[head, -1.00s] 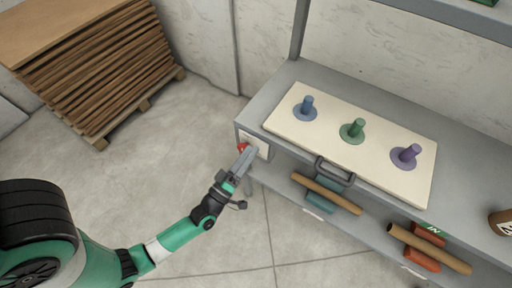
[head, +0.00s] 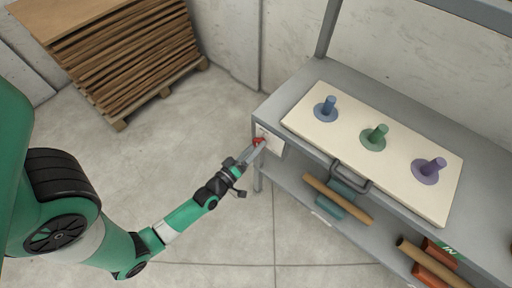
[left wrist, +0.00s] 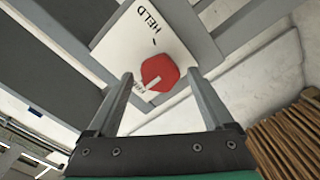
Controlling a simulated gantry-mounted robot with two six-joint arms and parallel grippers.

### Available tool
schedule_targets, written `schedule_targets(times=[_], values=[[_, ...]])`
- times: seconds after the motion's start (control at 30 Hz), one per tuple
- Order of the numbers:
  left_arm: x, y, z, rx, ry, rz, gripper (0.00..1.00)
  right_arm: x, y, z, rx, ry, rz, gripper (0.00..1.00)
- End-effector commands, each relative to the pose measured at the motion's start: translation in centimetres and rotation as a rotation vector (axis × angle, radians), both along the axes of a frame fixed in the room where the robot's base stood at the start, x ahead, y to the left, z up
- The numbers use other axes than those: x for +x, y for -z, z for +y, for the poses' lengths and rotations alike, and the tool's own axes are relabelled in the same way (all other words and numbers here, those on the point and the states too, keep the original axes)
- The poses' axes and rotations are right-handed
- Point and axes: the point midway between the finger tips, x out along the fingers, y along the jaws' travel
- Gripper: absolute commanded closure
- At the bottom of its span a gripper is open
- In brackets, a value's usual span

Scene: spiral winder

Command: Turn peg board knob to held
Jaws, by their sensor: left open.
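The red knob (head: 258,141) sits on a white plate (head: 272,147) at the left end of the grey bench. In the left wrist view the knob (left wrist: 163,70) has a white pointer mark aimed at a small, partly hidden word at the plate's lower edge. The word HELD is on the upper part of the plate (left wrist: 135,38). My left gripper (head: 249,153) is open, its fingers on either side of the knob in the left wrist view; I cannot tell whether they touch it. The peg board (head: 348,121) lies on the bench top with blue, green and purple pegs.
A dark handle (head: 350,179) is at the board's front edge. Cardboard tubes (head: 338,199) lie on coloured supports on the lower shelf. A pallet of stacked brown sheets (head: 130,60) stands at the back left. The floor around my left arm is clear.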

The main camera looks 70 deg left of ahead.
Motion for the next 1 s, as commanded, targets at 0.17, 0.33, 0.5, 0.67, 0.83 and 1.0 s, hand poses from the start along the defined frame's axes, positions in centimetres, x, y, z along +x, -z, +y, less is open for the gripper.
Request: schedule_targets(times=[0.17,0.33,0.5,0.67,0.83,1.0], values=[[1.02,0.01,0.63,0.0,-0.001,0.001,0.14,0.0,0.25,0.0,0.0,0.0,0.0,1.0],[1.03,-0.02,0.63,-0.001,0.0,0.001,0.14,-0.01,0.21,0.0,0.0,0.0,0.0,1.0],[1.02,-0.03,0.61,-0.001,0.0,0.001,0.38,-0.01,0.21,0.0,0.0,0.0,0.0,1.0],[1.01,-0.02,0.6,-0.001,0.0,0.001,0.66,-0.01,0.21,0.0,0.0,0.0,0.0,1.0],[1.01,-0.02,0.6,0.0,0.001,0.001,0.97,-0.01,0.21,0.0,0.0,0.0,0.0,1.0],[1.01,-0.04,0.6,0.004,0.001,0.003,1.0,-0.01,0.17,0.0,0.0,0.0,0.0,1.0]])
